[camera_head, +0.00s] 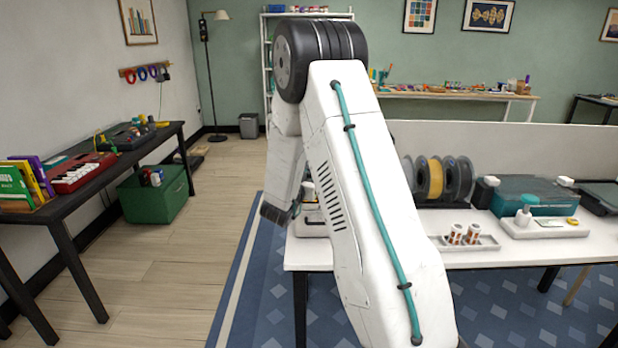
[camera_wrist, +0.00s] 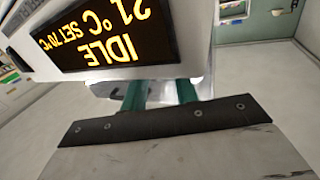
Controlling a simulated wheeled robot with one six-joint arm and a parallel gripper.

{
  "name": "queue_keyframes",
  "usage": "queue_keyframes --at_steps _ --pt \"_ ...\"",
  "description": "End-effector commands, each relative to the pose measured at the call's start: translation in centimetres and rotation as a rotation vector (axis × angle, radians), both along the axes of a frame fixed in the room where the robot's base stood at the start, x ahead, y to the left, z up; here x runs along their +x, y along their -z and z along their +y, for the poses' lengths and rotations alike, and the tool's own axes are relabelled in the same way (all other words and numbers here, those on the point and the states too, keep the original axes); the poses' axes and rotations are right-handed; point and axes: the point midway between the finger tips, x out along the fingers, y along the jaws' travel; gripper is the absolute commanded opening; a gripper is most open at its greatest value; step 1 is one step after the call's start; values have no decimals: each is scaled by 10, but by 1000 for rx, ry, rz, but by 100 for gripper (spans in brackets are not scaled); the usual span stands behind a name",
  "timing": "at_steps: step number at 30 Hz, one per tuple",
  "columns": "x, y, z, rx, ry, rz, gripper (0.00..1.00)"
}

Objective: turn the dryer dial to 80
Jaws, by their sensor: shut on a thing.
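In the wrist view the dryer (camera_wrist: 205,35) fills the upper left, seen upside down. Its dark display (camera_wrist: 108,38) shows IDLE, 21 °C and SET 70 °C in yellow. My gripper (camera_wrist: 161,92) has its two green fingers at the dryer, just beside the display. They are shut on the dial (camera_wrist: 163,92), of which only a pale grey part shows between them. The dial's marks cannot be read. In the head view my arm hides most of the dryer and my fingertips.
In the head view the white table (camera_head: 480,258) holds filament spools (camera_head: 432,178), a tray (camera_head: 487,243) with two small jars, and a teal-lidded box (camera_head: 545,192). A dark bench (camera_head: 120,160) stands at left, with a green crate (camera_head: 155,198) below it. The wooden floor between is clear.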

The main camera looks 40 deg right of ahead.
Motion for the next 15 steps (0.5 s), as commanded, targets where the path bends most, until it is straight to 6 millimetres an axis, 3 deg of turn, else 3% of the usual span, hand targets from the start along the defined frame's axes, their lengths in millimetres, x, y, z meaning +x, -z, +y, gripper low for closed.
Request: queue_keyframes --at_steps 15 --pt "10 0 3 1 350 -3 7"
